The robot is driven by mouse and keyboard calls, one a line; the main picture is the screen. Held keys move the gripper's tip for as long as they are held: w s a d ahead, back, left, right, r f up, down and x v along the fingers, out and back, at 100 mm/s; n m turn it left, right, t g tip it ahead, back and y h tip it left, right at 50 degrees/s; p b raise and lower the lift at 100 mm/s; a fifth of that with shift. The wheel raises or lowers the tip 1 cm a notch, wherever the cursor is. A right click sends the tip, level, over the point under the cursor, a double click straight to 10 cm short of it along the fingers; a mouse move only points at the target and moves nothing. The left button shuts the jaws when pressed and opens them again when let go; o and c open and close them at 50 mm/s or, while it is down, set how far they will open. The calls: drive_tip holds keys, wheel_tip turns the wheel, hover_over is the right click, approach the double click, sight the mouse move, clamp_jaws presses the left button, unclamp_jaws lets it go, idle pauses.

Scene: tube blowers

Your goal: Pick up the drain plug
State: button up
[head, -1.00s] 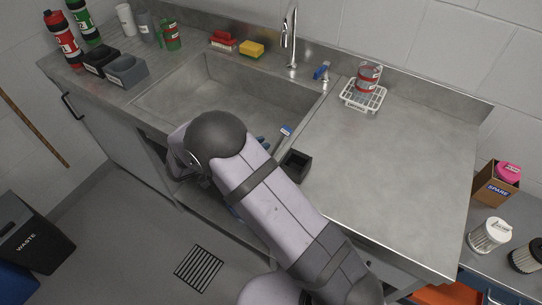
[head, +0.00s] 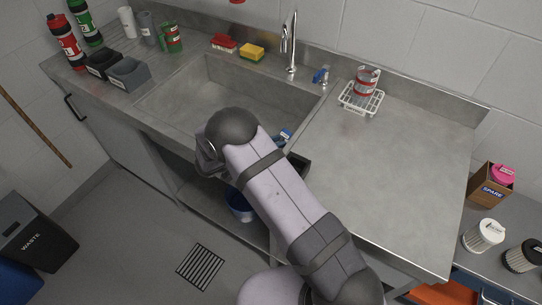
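I cannot make out a drain plug for certain in the head view. The steel sink basin (head: 235,98) is in the middle, and my arm covers its near right part. A small blue and white item (head: 285,135) shows at the basin's right side beside my arm; I cannot tell what it is. My arm reaches up from the lower right and bends at a dark joint over the sink's front edge. My gripper is hidden behind the arm.
A dark open box (head: 300,163) sits beside my arm on the counter's front edge. A faucet (head: 291,45), a yellow sponge (head: 252,51) and a white wire rack (head: 361,99) holding a red-banded jar stand at the back. A blue bucket (head: 240,204) is below. The right counter (head: 400,170) is clear.

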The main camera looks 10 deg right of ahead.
drive_tip(key=shift+c, duration=0.3)
clamp_jaws()
drive_tip(key=shift+r, duration=0.2)
wheel_tip(320, 180, up, 10)
drive_tip(key=b, duration=0.2)
drive_tip(key=shift+f, duration=0.2)
idle(0.4)
